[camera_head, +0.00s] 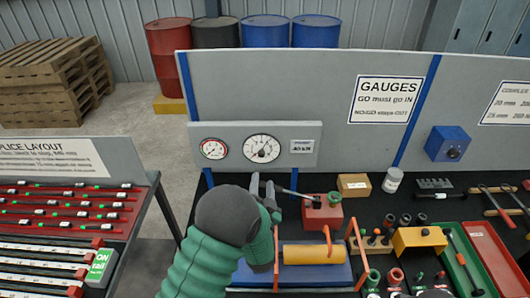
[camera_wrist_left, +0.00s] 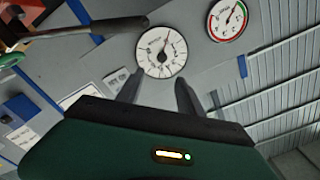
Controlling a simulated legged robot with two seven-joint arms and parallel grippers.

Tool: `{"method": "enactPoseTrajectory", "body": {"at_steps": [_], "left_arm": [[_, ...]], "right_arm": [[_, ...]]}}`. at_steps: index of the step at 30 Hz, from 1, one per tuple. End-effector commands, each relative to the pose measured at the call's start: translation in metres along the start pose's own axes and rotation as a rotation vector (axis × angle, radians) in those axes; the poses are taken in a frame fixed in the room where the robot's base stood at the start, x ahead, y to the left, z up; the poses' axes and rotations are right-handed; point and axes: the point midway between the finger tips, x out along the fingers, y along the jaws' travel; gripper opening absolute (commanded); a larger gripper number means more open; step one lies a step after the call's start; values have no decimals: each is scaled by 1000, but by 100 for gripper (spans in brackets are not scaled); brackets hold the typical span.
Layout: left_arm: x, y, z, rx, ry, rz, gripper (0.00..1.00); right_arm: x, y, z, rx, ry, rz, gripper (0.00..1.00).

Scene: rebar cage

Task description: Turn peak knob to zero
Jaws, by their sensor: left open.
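A large white dial gauge (camera_head: 262,148) is set in the grey panel at the back of the bench. A small dark knob or hub shows at its centre, with a needle across the face; I cannot read the numbers. My left gripper (camera_head: 262,186) is below and in front of this gauge, apart from it. In the left wrist view my left gripper (camera_wrist_left: 158,92) has its two fingers spread, empty, pointing toward the big dial (camera_wrist_left: 161,52), whose face shows between and beyond the tips.
A smaller gauge with a red and green rim (camera_head: 213,148) is left of the big dial. A red block (camera_head: 322,212) with a long-handled tool stands right of my gripper. A yellow cylinder (camera_head: 313,254) lies in front. Splice rack (camera_head: 65,215) stands left.

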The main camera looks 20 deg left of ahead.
Motion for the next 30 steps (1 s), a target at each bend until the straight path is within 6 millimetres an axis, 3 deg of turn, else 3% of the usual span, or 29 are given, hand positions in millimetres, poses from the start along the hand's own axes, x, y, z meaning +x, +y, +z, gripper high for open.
{"method": "enactPoseTrajectory", "body": {"at_steps": [9,15,20,27,30], "left_arm": [[84,0,-6,2,0,-1,44],[122,4,-8,4,1,-1,44],[135,3,-5,3,1,1,44],[138,1,-2,0,0,1,44],[138,2,-2,1,0,1,32]], "right_arm": [[-31,0,-8,-2,1,0,36],[-41,0,-10,-1,1,0,36],[-43,0,-10,-1,0,0,36],[-42,0,-10,-1,0,0,36],[-42,0,-10,-1,0,0,36]]}}
